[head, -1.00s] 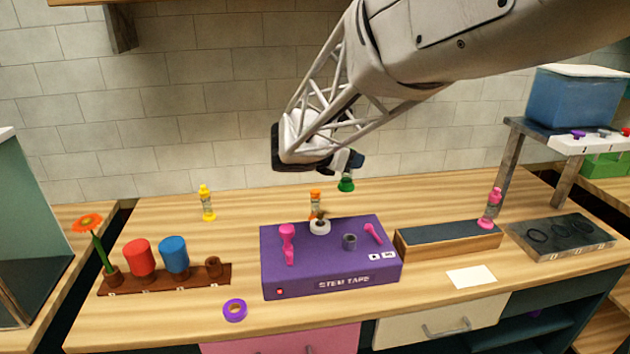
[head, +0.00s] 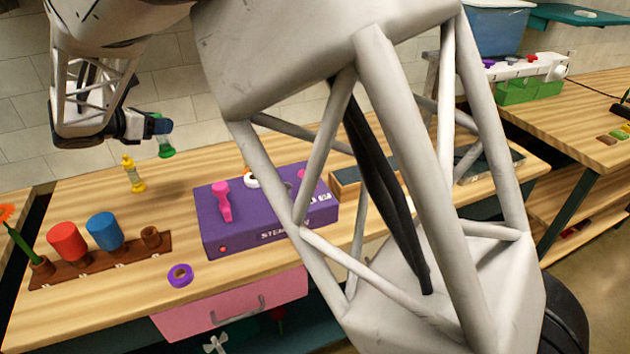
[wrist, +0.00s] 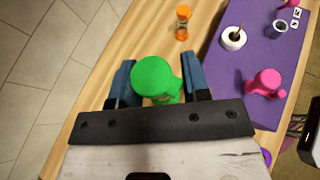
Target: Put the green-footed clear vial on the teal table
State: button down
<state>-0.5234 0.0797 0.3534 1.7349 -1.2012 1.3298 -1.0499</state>
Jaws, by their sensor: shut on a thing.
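My gripper (head: 160,126) is shut on the green-footed clear vial (head: 165,149), held in the air above the back left of the wooden bench. The vial's green end shows below the fingers; its clear part is mostly hidden. In the wrist view the green end (wrist: 155,76) sits between the two blue fingertips (wrist: 157,84). A flat teal surface (head: 580,15), which looks like the teal table, shows at the top right edge of the head view, with a small pale thing on it.
A purple stem tape box (head: 230,228) stands on the wooden bench (head: 110,270). Red (head: 67,242) and blue (head: 104,231) cups stand at the left. My own arm hides the bench's middle right. Another wooden bench (head: 570,110) stands at the right.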

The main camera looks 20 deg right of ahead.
jog(key=a+f, duration=0.4)
jog(key=f, duration=0.2)
jog(key=shift+a+f, duration=0.25)
jog(key=shift+a, duration=0.15)
notch_tip(320, 180, down, 6)
jog(key=shift+f, duration=0.15)
dwell(0.6)
jog(key=shift+f, duration=1.9)
